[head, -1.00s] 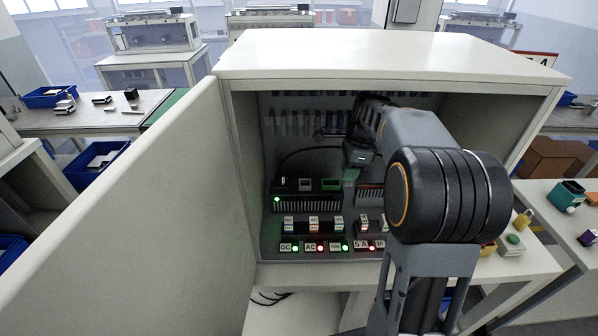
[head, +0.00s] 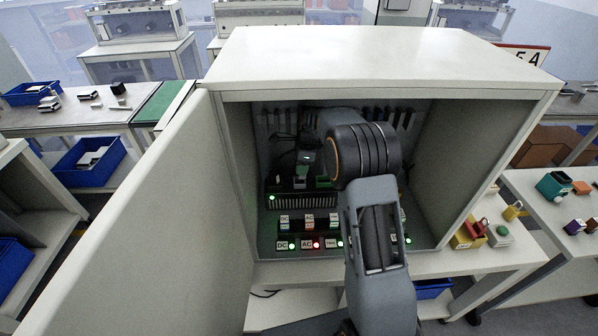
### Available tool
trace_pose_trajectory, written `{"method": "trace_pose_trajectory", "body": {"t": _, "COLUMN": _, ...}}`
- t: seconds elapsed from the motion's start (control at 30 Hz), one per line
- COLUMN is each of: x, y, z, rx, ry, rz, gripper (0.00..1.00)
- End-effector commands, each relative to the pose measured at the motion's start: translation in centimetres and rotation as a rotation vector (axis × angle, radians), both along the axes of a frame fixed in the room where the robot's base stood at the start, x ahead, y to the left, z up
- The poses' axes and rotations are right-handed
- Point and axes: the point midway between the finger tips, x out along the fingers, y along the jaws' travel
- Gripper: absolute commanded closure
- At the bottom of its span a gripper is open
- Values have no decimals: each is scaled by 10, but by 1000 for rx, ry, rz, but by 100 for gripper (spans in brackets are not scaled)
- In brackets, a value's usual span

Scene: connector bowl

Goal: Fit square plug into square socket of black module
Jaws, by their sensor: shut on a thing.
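The black module (head: 301,201) stands on the cabinet floor at the back left, with ribs along its front and a lit green light at its left end. A green socket (head: 323,182) shows on its top, partly covered by my arm. My gripper (head: 303,170) is inside the cabinet, above the left-middle part of the module, and points down. It is shut on a small piece, taken as the square plug, mostly hidden by the fingers. I cannot tell whether the plug touches the module or is in a socket.
The white cabinet (head: 380,60) surrounds my arm, with its door (head: 150,220) open at left. Labelled blocks and lit indicators (head: 316,244) stand in front of the module. A dark cable hangs behind my gripper. Padlocks (head: 513,211) lie on the right table.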

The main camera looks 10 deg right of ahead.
Motion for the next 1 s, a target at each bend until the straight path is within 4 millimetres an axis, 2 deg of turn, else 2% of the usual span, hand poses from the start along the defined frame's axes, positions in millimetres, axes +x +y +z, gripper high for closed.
{"method": "trace_pose_trajectory", "body": {"t": 0.27, "x": 6, "y": 6, "z": -10, "rx": 0, "ry": 2, "rz": 0, "gripper": 96}}
{"method": "trace_pose_trajectory", "body": {"t": 0.5, "x": 7, "y": 5, "z": -39, "rx": 0, "ry": 2, "rz": 0, "gripper": 96}}
{"method": "trace_pose_trajectory", "body": {"t": 0.9, "x": 7, "y": 5, "z": -45, "rx": 0, "ry": 0, "rz": 0, "gripper": 96}}
{"method": "trace_pose_trajectory", "body": {"t": 0.93, "x": 7, "y": 5, "z": -45, "rx": 0, "ry": -1, "rz": 0, "gripper": 72}}
{"method": "trace_pose_trajectory", "body": {"t": 1.0, "x": 7, "y": 5, "z": -44, "rx": 0, "ry": -1, "rz": 0, "gripper": 65}}
